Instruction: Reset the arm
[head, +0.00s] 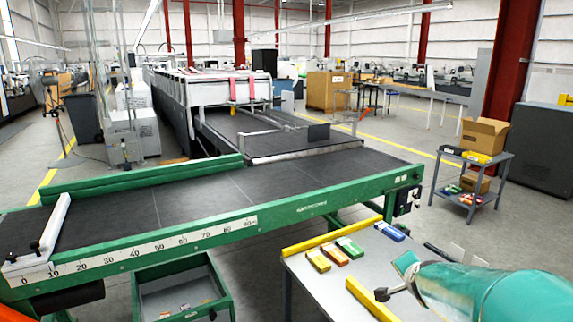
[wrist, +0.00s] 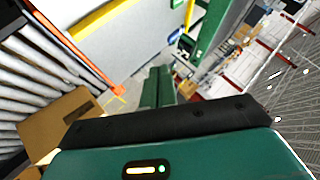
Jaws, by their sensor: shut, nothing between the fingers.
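My gripper (wrist: 158,72) shows in the wrist view as two green fingers side by side, closed together with nothing between them. They stick out past the black band and green housing of my wrist. The fingers hang in open air over the floor, apart from any object. In the head view my teal arm (head: 470,290) reaches in from the lower right, over the right part of the small grey table. Its fingers cannot be made out clearly there.
The grey table (head: 330,283) has yellow edge strips and several small coloured boxes. A green-framed conveyor (head: 250,205) crosses the middle. A shelf cart (head: 470,183) holds an open cardboard box (head: 483,137). The wrist view shows rollers (wrist: 35,75) and a cardboard box (wrist: 60,125) at left.

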